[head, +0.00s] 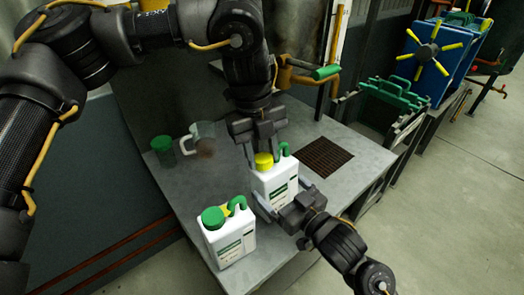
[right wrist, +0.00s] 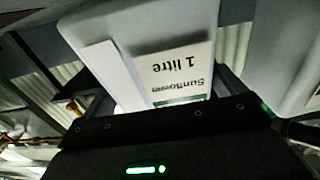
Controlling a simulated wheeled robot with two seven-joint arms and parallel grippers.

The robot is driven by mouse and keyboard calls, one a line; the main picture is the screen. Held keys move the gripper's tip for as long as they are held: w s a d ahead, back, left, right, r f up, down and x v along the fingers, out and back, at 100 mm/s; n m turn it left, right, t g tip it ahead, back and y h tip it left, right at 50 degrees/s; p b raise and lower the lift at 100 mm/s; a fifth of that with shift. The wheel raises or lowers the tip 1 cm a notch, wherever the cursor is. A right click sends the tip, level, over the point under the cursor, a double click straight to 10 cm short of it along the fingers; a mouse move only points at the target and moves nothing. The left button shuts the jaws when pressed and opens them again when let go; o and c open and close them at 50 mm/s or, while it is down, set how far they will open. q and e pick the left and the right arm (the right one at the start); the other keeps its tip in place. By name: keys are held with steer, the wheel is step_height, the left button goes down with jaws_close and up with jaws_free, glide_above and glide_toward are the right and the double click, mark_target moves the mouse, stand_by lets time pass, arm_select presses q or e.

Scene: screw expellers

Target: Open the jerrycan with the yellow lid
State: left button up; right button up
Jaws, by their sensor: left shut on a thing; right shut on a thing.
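The white jerrycan (head: 277,187) with the yellow lid (head: 264,161) and a green handle stands upright on the grey table. My left gripper (head: 263,153) comes down from above and is shut on the yellow lid, which is on the can's mouth. My right gripper (head: 267,203) is shut on the jerrycan's body from the front right, low on its sides. In the right wrist view the can's white body and its label (right wrist: 178,75) reading "Sunflower 1 litre" show upside down between the fingers.
A second white jerrycan (head: 229,239) with a green lid stands at the front left. A clear jug (head: 204,137) and a green-lidded jar (head: 163,150) stand at the back left. A dark grate (head: 326,157) lies in the table (head: 357,150) at the right. A blue machine (head: 437,58) stands beyond.

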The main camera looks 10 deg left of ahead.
mark_target(260, 156)
arm_select(q)
steer(key=n, duration=0.2)
steer(key=shift+w+a+r+n, duration=0.1)
steer(key=shift+w+a+n, duration=0.05)
steer(key=shift+a+n, duration=0.15)
arm_select(e)
steer(key=shift+w+d+f, duration=0.1)
steer(key=shift+d+f, duration=0.05)
steer(key=shift+f, duration=0.05)
arm_select(q)
steer(key=o, duration=1.1)
steer(key=shift+d, duration=0.2)
arm_select(e)
steer(key=shift+r, duration=0.1)
